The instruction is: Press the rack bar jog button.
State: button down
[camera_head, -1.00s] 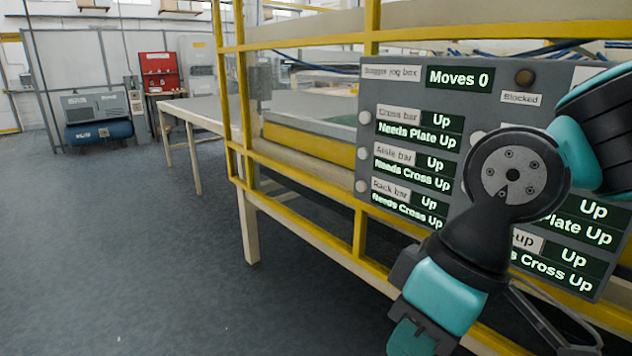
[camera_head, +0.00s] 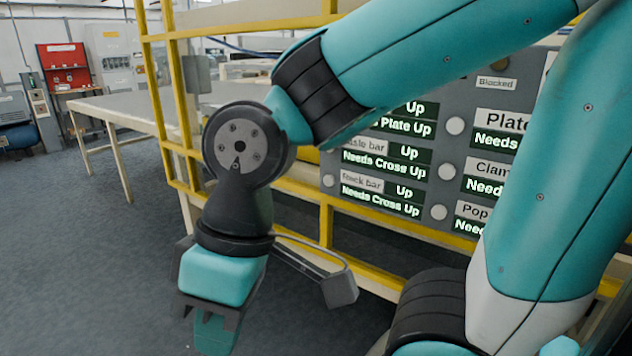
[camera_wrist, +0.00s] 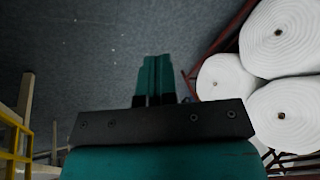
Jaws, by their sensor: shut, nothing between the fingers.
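The grey jog panel (camera_head: 468,85) is on the yellow frame, partly hidden behind my arm. The rack bar label (camera_head: 360,184) sits low on its left side, with green displays reading "Up" and "Needs Cross Up". The small round rack bar button (camera_head: 328,180) shows at the left of that label, at the panel's left edge. My gripper (camera_head: 215,335) hangs down to the left of the panel and lower than the button, apart from it. In the wrist view my gripper (camera_wrist: 155,75) has its teal fingers together, nothing between them, over the grey floor.
The yellow frame (camera_head: 326,226) runs below and beside the panel. A long table (camera_head: 108,108) stands behind at the left. White wadding rolls (camera_wrist: 282,40) are stacked at the right in the wrist view. Open floor (camera_head: 90,250) lies at the left.

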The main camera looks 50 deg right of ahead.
jog(key=w+r+t+y+p, duration=0.2)
jog(key=w+t+p, duration=0.3)
jog(key=w, duration=1.2)
jog(key=w+d+f+t+h+p, duration=0.1)
jog(key=w+d+t+p, duration=0.2)
jog(key=w+d, duration=0.3)
jog(key=w+d+f+t+p, duration=0.1)
jog(key=w+d+t+p, duration=0.15)
jog(key=w, duration=0.55)
jog(key=w+d+f+m+t+h+p, duration=0.1)
jog(key=w+d+f+t+h+p, duration=0.15)
jog(key=d, duration=0.55)
jog(key=w+d+f+m+t+h+p, duration=0.2)
jog(key=d+h, duration=0.2)
jog(key=d, duration=0.5)
jog(key=s+d+f+m+g+h+p, duration=0.1)
jog(key=s+d+f+h, duration=0.2)
jog(key=d, duration=0.4)
jog(key=s+d+f+m+h+p, duration=0.1)
jog(key=s+d+f+h+p, duration=0.1)
jog(key=s+d+h, duration=0.3)
jog(key=shift+s+d+f+g+h, duration=0.4)
jog(key=shift+d+f+h, duration=0.25)
jog(key=shift+d+h, duration=0.35)
